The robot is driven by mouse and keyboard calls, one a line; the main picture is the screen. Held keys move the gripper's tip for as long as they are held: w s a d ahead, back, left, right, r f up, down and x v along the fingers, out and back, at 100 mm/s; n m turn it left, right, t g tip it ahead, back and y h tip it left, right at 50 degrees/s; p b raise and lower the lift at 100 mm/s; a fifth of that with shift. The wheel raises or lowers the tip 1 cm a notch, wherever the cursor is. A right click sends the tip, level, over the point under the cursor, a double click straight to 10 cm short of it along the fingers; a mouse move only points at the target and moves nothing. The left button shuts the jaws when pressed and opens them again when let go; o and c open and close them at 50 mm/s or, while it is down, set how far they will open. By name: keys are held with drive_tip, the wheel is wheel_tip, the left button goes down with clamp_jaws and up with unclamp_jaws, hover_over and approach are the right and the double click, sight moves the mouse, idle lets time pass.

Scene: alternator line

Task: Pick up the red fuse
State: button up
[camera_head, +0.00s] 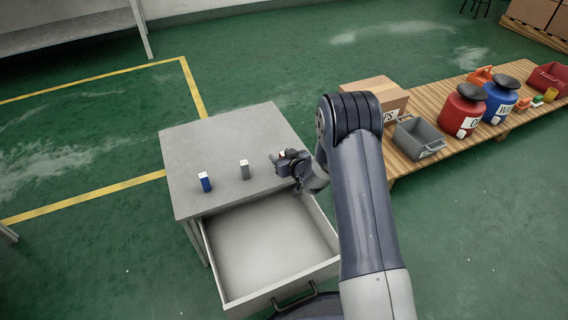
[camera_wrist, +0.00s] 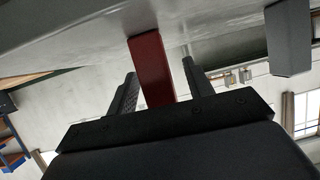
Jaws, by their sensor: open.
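The red fuse (camera_wrist: 150,66) is a red block standing on the table, seen in the wrist view between the two fingers of my gripper (camera_wrist: 160,74). The fingers are spread, with a visible gap on the right side of the fuse; contact on the left is hard to tell. In the head view my gripper (camera_head: 284,160) is low over the right part of the grey table (camera_head: 222,134), and it hides most of the red fuse there.
A grey fuse (camera_head: 245,170) and a blue fuse (camera_head: 205,182) stand left of my gripper. An open, empty drawer (camera_head: 262,245) juts out below the tabletop. A wooden platform (camera_head: 405,165) at the right holds a cardboard box (camera_head: 377,92), a grey bin (camera_head: 418,138) and coloured containers.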

drive_tip(key=shift+w+a+f, duration=0.1)
drive_tip(key=shift+w+a, duration=0.05)
drive_tip(key=shift+w, duration=0.05)
drive_tip(key=shift+c, duration=0.3)
drive_tip(key=c, duration=1)
